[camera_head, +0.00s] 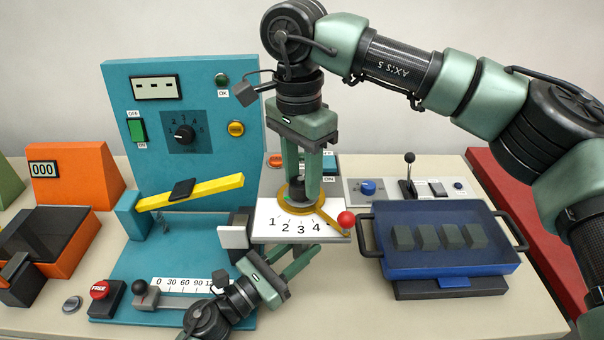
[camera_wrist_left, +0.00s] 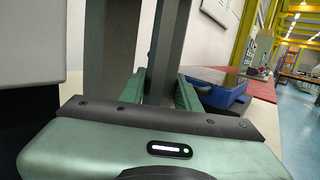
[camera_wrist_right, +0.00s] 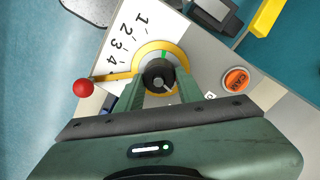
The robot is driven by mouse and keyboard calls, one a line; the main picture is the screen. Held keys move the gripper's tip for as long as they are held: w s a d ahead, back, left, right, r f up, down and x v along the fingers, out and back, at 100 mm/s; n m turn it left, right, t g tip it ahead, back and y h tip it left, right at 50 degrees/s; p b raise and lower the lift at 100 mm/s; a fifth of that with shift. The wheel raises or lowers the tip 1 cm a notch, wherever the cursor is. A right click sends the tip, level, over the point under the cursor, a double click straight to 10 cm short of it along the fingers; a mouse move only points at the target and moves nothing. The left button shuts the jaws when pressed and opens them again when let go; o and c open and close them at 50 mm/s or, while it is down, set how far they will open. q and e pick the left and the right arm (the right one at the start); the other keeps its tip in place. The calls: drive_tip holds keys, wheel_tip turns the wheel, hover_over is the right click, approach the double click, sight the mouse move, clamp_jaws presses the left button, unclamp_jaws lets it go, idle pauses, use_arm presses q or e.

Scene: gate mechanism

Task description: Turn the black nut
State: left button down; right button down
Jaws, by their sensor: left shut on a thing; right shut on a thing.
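The black nut (camera_wrist_right: 158,74) sits in the middle of a yellow ring (camera_wrist_right: 182,60) on a white plate (camera_head: 268,222) marked 1 to 4. My right gripper (camera_head: 302,196) comes down from above and is shut on the nut, with one finger on either side. A yellow pointer with a red ball (camera_head: 346,219) reaches out from the ring, near the 4. My left gripper (camera_head: 292,262) is low in front of the plate. In the left wrist view its fingers close around a dark grey upright post (camera_wrist_left: 164,50); the head view mostly hides this grip.
A blue tray (camera_head: 440,262) with several dark blocks stands close on the right. A teal panel (camera_head: 235,110) with a yellow bar (camera_head: 190,192) rises on the left. An orange button (camera_wrist_right: 236,80) lies near the ring. The table's front right is clear.

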use_arm(q)
drive_tip(key=shift+f, duration=0.1)
use_arm(e)
drive_tip(key=m, duration=0.4)
drive_tip(key=shift+m, duration=0.3)
drive_tip(key=m, duration=0.4)
drive_tip(key=shift+m+y, duration=0.3)
drive_tip(key=m, duration=0.4)
drive_tip(key=shift+s+d+r+m, duration=0.1)
drive_tip(key=shift+m, duration=2.4)
use_arm(q)
drive_tip(key=shift+d, duration=0.1)
use_arm(e)
drive_tip(key=c, duration=1.3)
unclamp_jaws()
drive_tip(key=o, duration=0.4)
